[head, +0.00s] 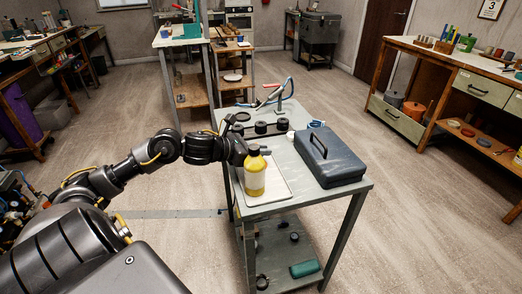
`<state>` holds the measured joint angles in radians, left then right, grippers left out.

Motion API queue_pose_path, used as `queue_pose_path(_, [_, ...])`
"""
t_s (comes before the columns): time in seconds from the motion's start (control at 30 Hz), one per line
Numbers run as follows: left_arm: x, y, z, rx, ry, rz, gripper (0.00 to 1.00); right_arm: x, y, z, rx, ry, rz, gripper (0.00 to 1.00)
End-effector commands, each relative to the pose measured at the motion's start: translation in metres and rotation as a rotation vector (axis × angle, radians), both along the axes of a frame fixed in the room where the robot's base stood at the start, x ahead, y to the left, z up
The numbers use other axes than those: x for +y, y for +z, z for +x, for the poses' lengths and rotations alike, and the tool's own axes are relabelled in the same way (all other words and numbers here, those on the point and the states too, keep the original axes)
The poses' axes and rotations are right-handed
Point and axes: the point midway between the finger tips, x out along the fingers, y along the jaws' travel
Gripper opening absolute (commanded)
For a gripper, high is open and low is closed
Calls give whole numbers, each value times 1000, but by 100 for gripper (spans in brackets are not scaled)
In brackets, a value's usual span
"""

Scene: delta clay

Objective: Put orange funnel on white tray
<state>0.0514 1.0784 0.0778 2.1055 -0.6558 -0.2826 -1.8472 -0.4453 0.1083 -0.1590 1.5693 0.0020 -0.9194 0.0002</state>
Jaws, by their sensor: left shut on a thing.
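The tray lies flat at the front left of the table top. My right gripper is not in view.
A dark blue-grey case (331,158) with a handle fills the table's right side. Behind the tray stands a dark rack with several round black pieces (261,127). A red-handled tool (268,98) is at the back. Open floor surrounds the table.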

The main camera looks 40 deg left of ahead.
Motion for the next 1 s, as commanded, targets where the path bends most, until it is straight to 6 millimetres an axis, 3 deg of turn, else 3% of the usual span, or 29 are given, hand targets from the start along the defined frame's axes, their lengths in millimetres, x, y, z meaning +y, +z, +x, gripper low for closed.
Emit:
queue_pose_path(0.03, [0,-1,0,0,0,0,0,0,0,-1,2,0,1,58])
queue_pose_path(0.07, [0,-1,0,0,0,0,18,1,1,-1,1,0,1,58])
queue_pose_path(0.2, [0,0,0,0,0,0,36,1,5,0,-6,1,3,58])
queue_pose_path(0.6, [0,3,0,0,0,0,37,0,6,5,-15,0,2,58])
queue_pose_path(0.73, [6,3,-11,1,2,2,37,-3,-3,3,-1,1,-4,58])
queue_pose_path(0.9, [13,10,-31,5,-1,2,37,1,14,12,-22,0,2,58])
queue_pose_path(1.0, [18,15,-42,3,0,0,37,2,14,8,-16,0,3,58])
